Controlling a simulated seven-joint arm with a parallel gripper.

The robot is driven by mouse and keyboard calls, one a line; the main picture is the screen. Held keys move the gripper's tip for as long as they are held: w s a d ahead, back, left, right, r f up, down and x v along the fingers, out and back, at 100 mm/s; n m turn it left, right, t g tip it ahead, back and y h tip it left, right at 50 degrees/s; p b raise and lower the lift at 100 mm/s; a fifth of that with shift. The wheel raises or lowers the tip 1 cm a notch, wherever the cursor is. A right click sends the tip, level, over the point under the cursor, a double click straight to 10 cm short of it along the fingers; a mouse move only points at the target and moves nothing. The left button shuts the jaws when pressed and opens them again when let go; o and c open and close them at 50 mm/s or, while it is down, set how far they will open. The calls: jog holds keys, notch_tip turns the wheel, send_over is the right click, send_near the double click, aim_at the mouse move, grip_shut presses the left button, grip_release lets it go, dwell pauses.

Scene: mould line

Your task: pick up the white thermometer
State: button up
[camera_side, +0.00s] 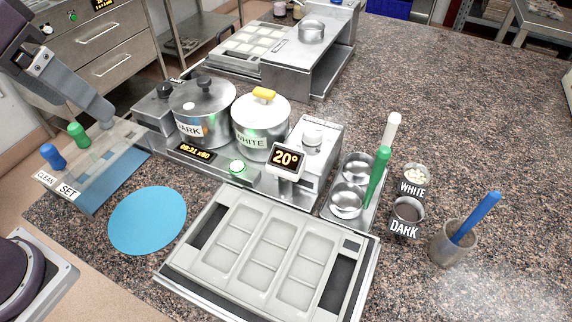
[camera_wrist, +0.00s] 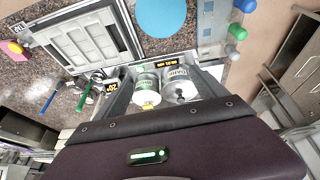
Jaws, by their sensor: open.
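A white-handled upright stick (camera_side: 391,130), which looks like the white thermometer, stands in the metal holder (camera_side: 366,215) right of the pots, behind a green-handled stick (camera_side: 378,175). Its lower part is hidden. I cannot make it out surely in the wrist view. My gripper (camera_side: 103,112) is at the upper left in the side view, well apart from the stick, on the far side of the pots. In the wrist view my gripper (camera_wrist: 166,88) has its fingers spread, with nothing held between them.
The DARK pot (camera_side: 200,108) and WHITE pot (camera_side: 261,120) stand between my gripper and the holder. A mould tray (camera_side: 170,275) lies in front. A blue-handled stick (camera_side: 475,218) leans in a cup at the right. WHITE (camera_side: 414,186) and DARK (camera_side: 404,229) cups stand nearby.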

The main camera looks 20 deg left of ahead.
jog(key=w+d+g, duration=0.2)
jog(key=w+d, duration=0.6)
jog(key=w, duration=0.3)
jog(key=g, duration=0.2)
send_over(286, 157)
jog(key=shift+y, duration=0.3)
jog(key=f, duration=1)
jog(key=shift+w+f, duration=0.25)
jog(key=f, duration=0.7)
jog(key=shift+s+f, duration=0.3)
jog(key=shift+c, duration=0.4)
